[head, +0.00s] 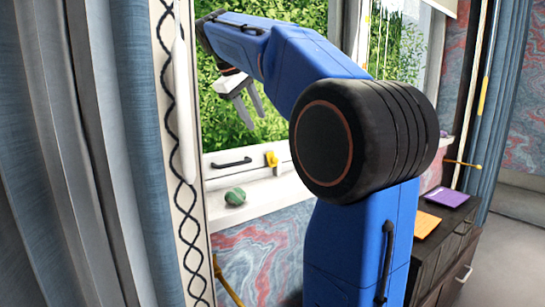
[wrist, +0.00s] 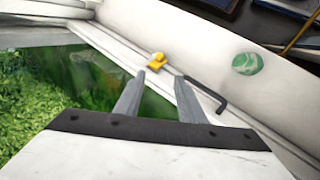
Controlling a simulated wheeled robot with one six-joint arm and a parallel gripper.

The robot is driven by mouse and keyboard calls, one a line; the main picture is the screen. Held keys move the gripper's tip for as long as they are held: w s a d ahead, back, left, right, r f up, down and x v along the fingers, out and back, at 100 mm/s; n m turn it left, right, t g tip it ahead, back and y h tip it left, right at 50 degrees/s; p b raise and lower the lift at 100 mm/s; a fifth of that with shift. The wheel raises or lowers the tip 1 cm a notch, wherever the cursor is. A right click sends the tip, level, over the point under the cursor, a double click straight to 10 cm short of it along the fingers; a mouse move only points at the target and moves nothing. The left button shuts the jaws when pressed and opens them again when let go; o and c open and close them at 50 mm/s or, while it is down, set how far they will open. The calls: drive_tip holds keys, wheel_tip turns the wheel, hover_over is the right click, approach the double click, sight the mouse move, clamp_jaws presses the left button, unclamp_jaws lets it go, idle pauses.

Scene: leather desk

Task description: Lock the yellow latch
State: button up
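The yellow latch (head: 271,159) sits on the white window frame, just right of a black handle (head: 231,163). In the wrist view the latch (wrist: 156,61) shows beyond my fingertips, with the black handle (wrist: 206,94) to its right. My gripper (head: 243,107) is up in front of the window glass, above the latch and handle and apart from them. Its two fingers are spread with nothing between them, as the wrist view (wrist: 142,82) also shows. My blue arm covers part of the window to the right of the latch.
A green striped round object (head: 235,196) lies on the white sill below the handle; it also shows in the wrist view (wrist: 247,63). A curtain (head: 140,120) hangs at left. A dark cabinet (head: 440,245) with purple and orange items stands at right.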

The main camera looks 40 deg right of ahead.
sight(274, 158)
drive_tip(key=x, duration=1.7)
drive_tip(key=shift+d+f, duration=0.1)
drive_tip(key=c, duration=0.7)
